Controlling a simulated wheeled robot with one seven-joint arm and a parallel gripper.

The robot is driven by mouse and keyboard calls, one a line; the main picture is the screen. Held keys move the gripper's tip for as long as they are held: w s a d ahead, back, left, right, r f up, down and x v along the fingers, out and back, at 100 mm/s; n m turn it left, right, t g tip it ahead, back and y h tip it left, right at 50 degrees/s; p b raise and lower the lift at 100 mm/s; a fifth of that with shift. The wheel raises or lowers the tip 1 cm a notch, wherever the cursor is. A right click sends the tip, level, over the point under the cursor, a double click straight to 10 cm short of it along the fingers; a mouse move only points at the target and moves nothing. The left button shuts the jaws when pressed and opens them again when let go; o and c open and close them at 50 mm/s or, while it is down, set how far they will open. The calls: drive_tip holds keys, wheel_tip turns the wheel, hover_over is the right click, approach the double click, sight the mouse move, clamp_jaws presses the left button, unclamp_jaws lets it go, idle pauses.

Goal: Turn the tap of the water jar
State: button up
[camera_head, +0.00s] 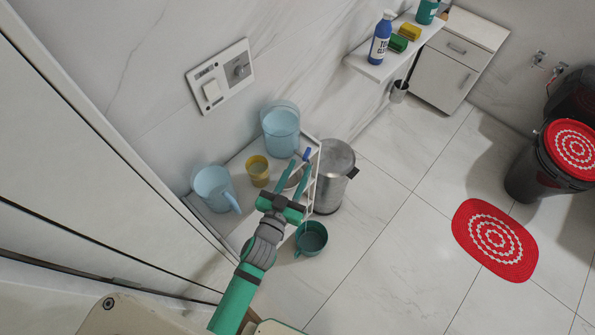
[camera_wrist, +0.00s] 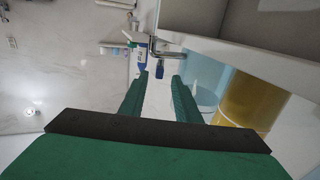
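The water jar (camera_head: 281,133) is a pale blue see-through vessel on a white stand against the wall. A small blue tap (camera_head: 307,154) shows at its right side. In the wrist view the blue tap (camera_wrist: 159,69) appears just beyond and between the fingertips, with a grey stem above it. The pale blue body at right in that view (camera_wrist: 203,76) seems to be the jar. My gripper (camera_head: 300,168) is open, its fingers pointing towards the tap; in the wrist view the gap between the fingers (camera_wrist: 159,84) looks empty. Contact with the tap cannot be told.
A yellow cup (camera_head: 257,171) and a pale blue pitcher (camera_head: 214,189) share the stand's top (camera_head: 234,217). A metal bin (camera_head: 335,176) stands close right of the stand; a teal mug (camera_head: 311,239) is below. A wall shelf (camera_head: 376,69) holds bottles. Floor to the right is clear around a red mat (camera_head: 495,239).

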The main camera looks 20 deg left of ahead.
drive_tip(key=shift+s, duration=0.1)
drive_tip(key=s+d+f+g, duration=0.1)
drive_tip(key=s+d, duration=0.3)
drive_tip(key=s, duration=0.5)
drive_tip(key=s+d+f+m+g, duration=0.1)
drive_tip(key=s+d, duration=0.3)
drive_tip(key=s, duration=0.6)
drive_tip(key=shift+d+f+m+h, duration=0.3)
drive_tip(key=shift+f+h, duration=0.1)
drive_tip(key=shift+f, duration=0.05)
drive_tip(key=shift+o, duration=0.2)
drive_tip(key=s+d+r+n, duration=0.1)
drive_tip(key=s+d+r, duration=0.3)
drive_tip(key=s+d, duration=0.4)
drive_tip(key=shift+s+g+y, duration=0.3)
drive_tip(key=shift+s+y, duration=0.1)
drive_tip(key=shift+s, duration=0.2)
drive_tip(key=shift+s+d+r+n, duration=0.15)
drive_tip(key=shift+d+n, duration=0.15)
drive_tip(key=shift+d, duration=0.05)
